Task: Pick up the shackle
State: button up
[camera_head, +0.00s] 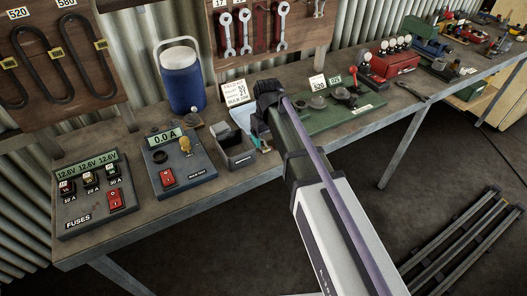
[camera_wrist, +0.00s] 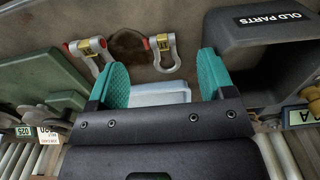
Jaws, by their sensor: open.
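Two silver shackles with red pin ends and yellow tags lie on the bench in the wrist view. The left shackle (camera_wrist: 93,52) is beyond my left fingertip, partly hidden behind it. The right shackle (camera_wrist: 167,54) is beyond the gap between the fingers. My gripper (camera_wrist: 161,80) is open, with two teal fingers and nothing held between them. In the head view my gripper (camera_head: 261,141) is low over the bench, beside the grey bin. I cannot make out the shackles in the head view; the gripper and arm cover that area.
The grey "OLD PARTS" bin (camera_wrist: 262,52) stands close on the right in the wrist view; it also shows in the head view (camera_head: 234,150). A pale blue tray (camera_wrist: 160,93) is between the fingers. A green board (camera_head: 325,114) and a meter box (camera_head: 179,164) flank this spot.

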aim_at(267, 149)
notch_tip(267, 149, down, 5)
jog(key=b, duration=0.4)
jog(key=shift+f, duration=0.2)
jog(key=shift+r, duration=0.25)
jog(key=shift+c, duration=0.2)
jog(key=c, duration=0.9)
